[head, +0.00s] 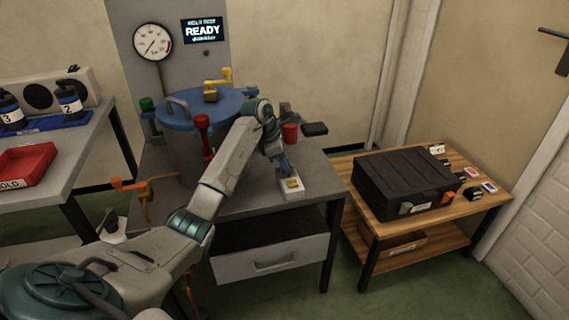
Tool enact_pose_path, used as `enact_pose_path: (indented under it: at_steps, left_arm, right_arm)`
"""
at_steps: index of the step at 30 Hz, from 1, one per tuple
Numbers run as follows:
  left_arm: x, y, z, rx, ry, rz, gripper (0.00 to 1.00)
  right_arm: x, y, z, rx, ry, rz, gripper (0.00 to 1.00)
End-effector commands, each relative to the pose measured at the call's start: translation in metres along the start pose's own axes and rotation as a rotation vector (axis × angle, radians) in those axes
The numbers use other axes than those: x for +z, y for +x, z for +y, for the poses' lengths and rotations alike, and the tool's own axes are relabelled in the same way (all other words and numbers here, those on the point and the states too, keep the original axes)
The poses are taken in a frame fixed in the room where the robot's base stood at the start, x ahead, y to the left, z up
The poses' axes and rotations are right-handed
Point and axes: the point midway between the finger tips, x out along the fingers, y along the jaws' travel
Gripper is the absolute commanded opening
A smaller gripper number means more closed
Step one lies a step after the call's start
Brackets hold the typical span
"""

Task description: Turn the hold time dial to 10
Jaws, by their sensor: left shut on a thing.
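My left gripper (286,172) reaches down to a small white box (292,194) with a yellow face, at the front right of the grey bench. The gripper is shut at the box, on what looks like its hold time dial. The fingers cover the dial, and its scale and setting are too small to read. A blue-lidded cylinder (180,113) stands behind on the bench, with red, green and yellow handles around its lid. My right gripper is not in view.
A round gauge (152,42) and a screen reading READY (202,30) are at the back. A red cylinder (290,134) stands behind my gripper. A black case (402,180) lies on the wooden table at right. A red tray (26,166) and bottles (70,100) are at left.

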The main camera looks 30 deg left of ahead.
Motion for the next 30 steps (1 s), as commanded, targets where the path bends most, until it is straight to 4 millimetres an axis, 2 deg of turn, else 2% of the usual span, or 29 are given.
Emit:
enact_pose_path:
  at_steps: [13,14,17,26,30]
  left_arm:
    - [0.001,-0.001,0.001,-0.001,0.009,-0.001,0.00]
    - [0.001,-0.001,0.001,-0.001,0.009,-0.001,0.26]
    - [0.001,-0.001,0.000,-0.002,0.009,-0.001,0.44]
    - [0.001,-0.002,0.000,-0.002,0.009,0.000,0.44]
    - [0.006,-0.014,0.001,-0.001,0.010,-0.001,0.44]
  right_arm:
    - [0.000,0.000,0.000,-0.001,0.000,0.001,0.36]
    - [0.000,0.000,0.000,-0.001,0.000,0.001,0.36]
    - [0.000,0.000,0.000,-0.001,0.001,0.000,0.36]
    - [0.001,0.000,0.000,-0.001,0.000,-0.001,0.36]
    - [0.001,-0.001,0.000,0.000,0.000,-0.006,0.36]
